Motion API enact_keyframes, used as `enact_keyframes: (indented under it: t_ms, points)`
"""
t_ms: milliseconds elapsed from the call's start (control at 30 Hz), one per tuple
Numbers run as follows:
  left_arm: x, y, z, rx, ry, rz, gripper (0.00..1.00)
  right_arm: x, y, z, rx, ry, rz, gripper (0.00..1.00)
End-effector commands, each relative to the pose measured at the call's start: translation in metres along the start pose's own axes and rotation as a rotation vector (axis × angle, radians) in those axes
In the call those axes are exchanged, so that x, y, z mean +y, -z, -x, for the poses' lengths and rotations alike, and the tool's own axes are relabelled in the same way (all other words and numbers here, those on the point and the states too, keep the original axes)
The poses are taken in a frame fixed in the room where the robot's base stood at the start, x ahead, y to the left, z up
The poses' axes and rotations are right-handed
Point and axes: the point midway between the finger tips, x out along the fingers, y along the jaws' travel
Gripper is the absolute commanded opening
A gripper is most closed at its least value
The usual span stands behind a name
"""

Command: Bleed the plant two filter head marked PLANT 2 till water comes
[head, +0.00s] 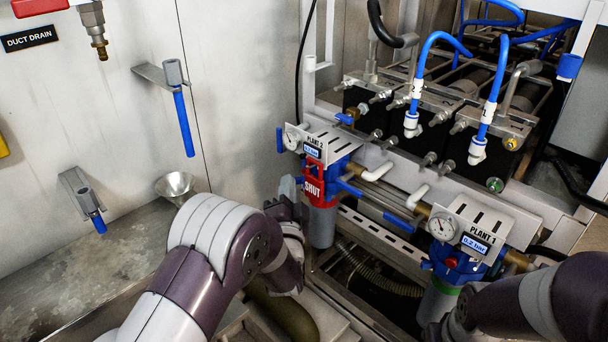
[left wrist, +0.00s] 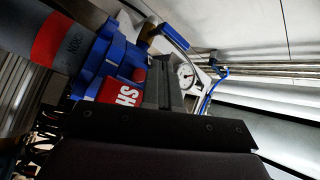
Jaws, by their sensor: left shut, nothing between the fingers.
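The PLANT 2 filter head (head: 338,172) is blue, with a grey bowl (head: 322,228) hanging below it. A red SHUT tag (head: 313,190) hangs on its front and shows partly in the left wrist view (left wrist: 125,92). Above it are a PLANT 2 plate (head: 325,146), a small blue readout, seemingly 0.2 bar, and a round gauge (head: 291,140). My left gripper (head: 289,190) is shut and empty, close to the left side of the head by the tag; contact cannot be told. My right arm is at the lower right; its fingers are not clear. No water shows.
The similar PLANT 1 filter head (head: 455,262) stands to the right, with its gauge (head: 441,226). Pipes and a rail run between the heads. A metal funnel (head: 175,186) is left of my left arm. Blue hoses and membrane housings lie behind.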

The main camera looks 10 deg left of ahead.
Motion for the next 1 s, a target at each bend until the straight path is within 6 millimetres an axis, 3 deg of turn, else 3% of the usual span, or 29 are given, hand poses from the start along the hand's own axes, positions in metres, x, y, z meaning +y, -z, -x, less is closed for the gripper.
enact_keyframes:
  t_ms: [233,1000]
  points:
    - [0.0074,0.0071,-0.0096,0.000,0.000,0.001,0.00,0.0000,-0.0005,-0.0041,0.000,0.000,0.000,0.43]
    - [0.0071,0.0075,-0.0100,0.000,0.000,0.001,0.00,0.0000,-0.0005,-0.0039,0.000,0.000,0.000,0.43]
